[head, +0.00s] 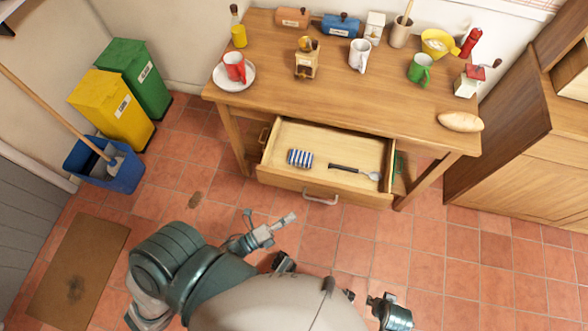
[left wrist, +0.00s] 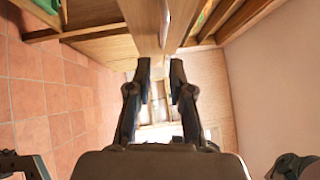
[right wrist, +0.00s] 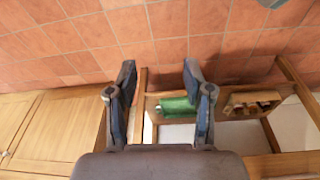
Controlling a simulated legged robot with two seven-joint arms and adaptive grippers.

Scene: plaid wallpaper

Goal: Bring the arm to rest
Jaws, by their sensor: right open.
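My left arm (head: 170,262) is bent low in front of the table in the head view. Its gripper (head: 270,220) is over the floor, in front of the open drawer and apart from it. In the left wrist view its two fingers (left wrist: 159,75) are apart with nothing between them. My right arm (head: 388,313) shows only in part at the bottom edge of the head view, and its gripper cannot be made out there. In the right wrist view the right fingers (right wrist: 158,78) are wide apart and empty.
The wooden table (head: 330,91) carries mugs, a bread loaf (head: 460,122) and other kitchen things. Its drawer (head: 345,146) stands open, holding a striped cloth (head: 300,158) and a utensil (head: 353,171). Bins (head: 110,106) and a blue bucket (head: 112,171) stand left. Floor tiles right are clear.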

